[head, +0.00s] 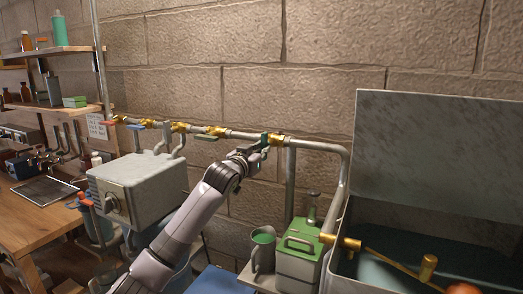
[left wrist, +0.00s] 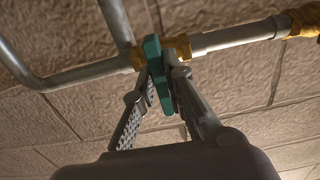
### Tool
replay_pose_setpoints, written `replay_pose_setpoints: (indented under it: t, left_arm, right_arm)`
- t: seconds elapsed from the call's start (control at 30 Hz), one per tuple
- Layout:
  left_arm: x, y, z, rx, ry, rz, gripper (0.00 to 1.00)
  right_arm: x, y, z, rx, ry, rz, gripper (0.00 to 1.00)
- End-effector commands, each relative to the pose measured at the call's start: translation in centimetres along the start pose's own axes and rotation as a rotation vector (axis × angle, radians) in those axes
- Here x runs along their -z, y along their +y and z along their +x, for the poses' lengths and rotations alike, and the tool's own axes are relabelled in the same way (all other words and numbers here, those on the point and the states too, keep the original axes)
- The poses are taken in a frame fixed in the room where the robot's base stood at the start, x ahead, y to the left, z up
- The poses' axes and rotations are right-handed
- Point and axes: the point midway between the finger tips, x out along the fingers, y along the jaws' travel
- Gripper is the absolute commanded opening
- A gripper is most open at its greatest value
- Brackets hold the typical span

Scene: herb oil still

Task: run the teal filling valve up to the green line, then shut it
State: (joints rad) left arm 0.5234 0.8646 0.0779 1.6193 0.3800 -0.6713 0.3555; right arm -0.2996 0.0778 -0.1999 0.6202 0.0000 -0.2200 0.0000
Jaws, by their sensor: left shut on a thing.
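The teal valve handle (head: 265,140) sits on a brass valve body (head: 276,139) near the right end of the grey wall pipe. My left gripper (head: 256,152) reaches up to it and is shut on the handle. In the left wrist view the teal handle (left wrist: 157,72) is between the two fingers (left wrist: 160,98) and hangs down across the pipe. An open grey tank (head: 336,277) at the right holds dark bluish liquid (head: 435,250), a brass float arm (head: 393,263) and an orange-red float (head: 462,288). I cannot make out a green line. My right gripper is not in view.
Several other brass valves with coloured handles line the pipe (head: 240,134) to the left. A grey box (head: 140,185) stands at left below the pipe.

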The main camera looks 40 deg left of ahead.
Motion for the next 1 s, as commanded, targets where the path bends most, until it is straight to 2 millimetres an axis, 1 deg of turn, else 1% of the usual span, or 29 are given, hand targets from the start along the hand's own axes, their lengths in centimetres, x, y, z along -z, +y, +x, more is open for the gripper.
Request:
replay_pose_setpoints:
  t: [0.43,0.47,0.73,0.93,1.0]
  left_arm:
    - [0.04,-0.07,-0.01,0.002,0.001,0.019,0.00]
    - [0.04,-0.07,-0.01,0.002,0.001,0.019,0.13]
    - [0.03,-0.05,-0.01,0.001,0.001,0.016,0.31]
    - [0.02,-0.04,-0.01,0.001,0.000,0.015,0.31]
    - [0.01,-0.03,-0.03,0.001,0.000,0.015,0.31]
  right_arm:
    - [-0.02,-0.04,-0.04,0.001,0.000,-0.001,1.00]
    - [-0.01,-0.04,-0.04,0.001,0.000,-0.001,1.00]
    - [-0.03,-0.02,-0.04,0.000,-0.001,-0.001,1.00]
    - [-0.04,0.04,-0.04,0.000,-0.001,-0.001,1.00]
    - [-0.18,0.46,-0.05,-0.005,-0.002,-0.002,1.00]
